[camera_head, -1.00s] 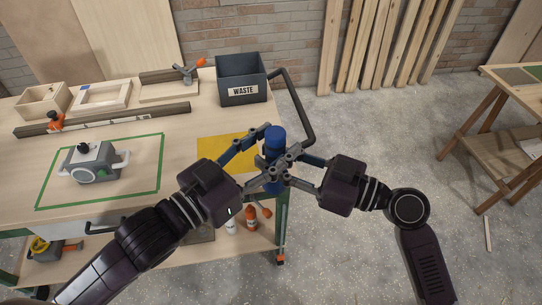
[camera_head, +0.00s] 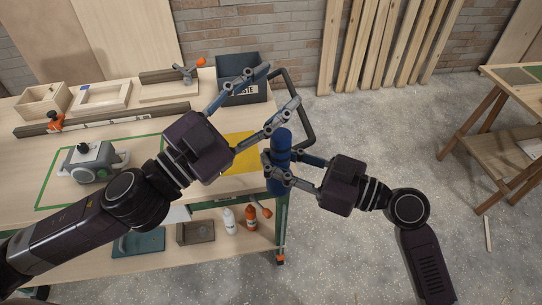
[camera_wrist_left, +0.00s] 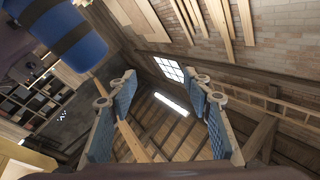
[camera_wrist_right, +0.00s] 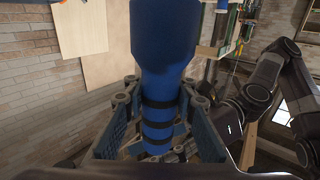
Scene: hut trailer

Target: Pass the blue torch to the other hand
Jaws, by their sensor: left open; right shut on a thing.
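The blue torch (camera_head: 280,160) is upright in the head view, in front of the bench's right edge. My right gripper (camera_head: 273,168) is shut on it. In the right wrist view the torch (camera_wrist_right: 160,60) stands between the fingers, with its wide blue head up and dark bands on its body. My left gripper (camera_head: 280,92) is open and empty, above and beside the torch, with its fingers pointing up and right. In the left wrist view nothing lies between the left fingers (camera_wrist_left: 160,90), and part of the torch (camera_wrist_left: 65,35) shows at the upper left.
The workbench (camera_head: 200,90) at left holds a yellow sheet (camera_head: 241,150), wooden frames (camera_head: 102,96), a grey tool (camera_head: 92,163) and a dark waste bin (camera_head: 225,67) behind my left gripper. A lower shelf holds bottles. Open floor lies to the right.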

